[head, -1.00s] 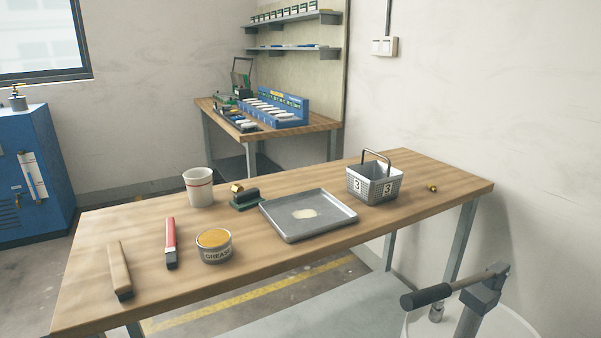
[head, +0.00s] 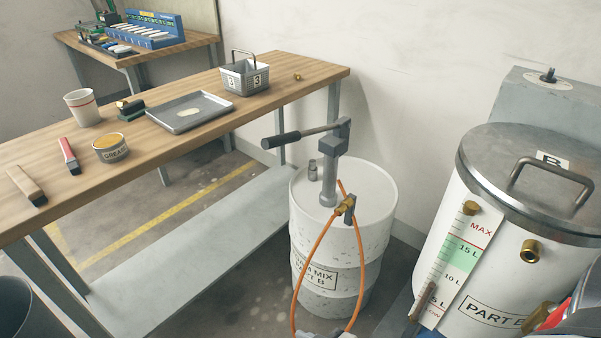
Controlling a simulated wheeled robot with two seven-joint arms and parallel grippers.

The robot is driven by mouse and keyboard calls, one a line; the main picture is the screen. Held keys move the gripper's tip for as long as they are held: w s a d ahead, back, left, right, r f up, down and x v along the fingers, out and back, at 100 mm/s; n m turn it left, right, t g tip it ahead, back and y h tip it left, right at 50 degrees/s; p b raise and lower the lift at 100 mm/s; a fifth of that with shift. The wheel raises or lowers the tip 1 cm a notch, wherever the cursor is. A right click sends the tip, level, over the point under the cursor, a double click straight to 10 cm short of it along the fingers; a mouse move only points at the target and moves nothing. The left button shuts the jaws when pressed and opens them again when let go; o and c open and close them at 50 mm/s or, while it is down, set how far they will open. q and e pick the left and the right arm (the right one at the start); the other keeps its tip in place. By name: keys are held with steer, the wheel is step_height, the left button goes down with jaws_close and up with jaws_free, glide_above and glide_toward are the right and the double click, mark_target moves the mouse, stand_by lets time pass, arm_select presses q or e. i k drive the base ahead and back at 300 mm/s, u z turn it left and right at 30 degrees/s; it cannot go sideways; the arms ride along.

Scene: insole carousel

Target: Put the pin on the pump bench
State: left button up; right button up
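A wooden bench (head: 165,145) runs from the lower left to the upper middle, with tools, a tray and a basket on it. I take it to be the pump bench, but no label confirms this. I cannot pick out a pin for certain. A small brass piece (head: 297,77) lies near the bench's right end, too small to identify. A hand pump (head: 331,165) with a dark-gripped lever stands on a white drum. Neither of my grippers can be made out in this view.
The white drum (head: 308,240) stands right of the bench, with an orange hose (head: 314,255) hanging in front. A lidded Part B tank (head: 500,260) fills the right side. The bench holds a metal tray (head: 158,120), numbered basket (head: 233,78), cup (head: 82,118) and grease tin (head: 103,155).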

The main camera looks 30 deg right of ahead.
mark_target(148, 140)
steer(key=u, duration=0.25)
steer(key=i, duration=0.8)
steer(key=z, duration=0.85)
steer(key=i, duration=0.8)
steer(key=z, duration=0.1)
